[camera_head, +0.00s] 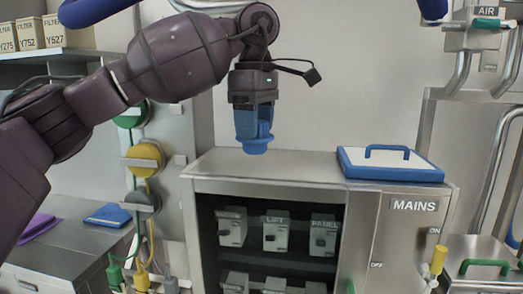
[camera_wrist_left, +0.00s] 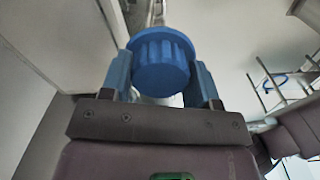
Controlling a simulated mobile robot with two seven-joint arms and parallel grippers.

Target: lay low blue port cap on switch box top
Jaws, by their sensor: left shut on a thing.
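My left gripper (camera_head: 254,132) has blue fingers and is shut on the blue port cap (camera_head: 257,147). It points down and holds the cap in the air above the left part of the switch box top (camera_head: 270,165). In the left wrist view the ribbed round cap (camera_wrist_left: 162,62) sits between the two fingers of the left gripper (camera_wrist_left: 160,78). The switch box is a metal cabinet with an open front and a MAINS panel. My right gripper is not in view.
A white panel with a blue rim and handle (camera_head: 391,164) lies on the right part of the box top. Yellow and grey round fittings with cables (camera_head: 143,158) hang left of the box. Several grey boxes (camera_head: 276,232) stand inside it. The left middle of the top is clear.

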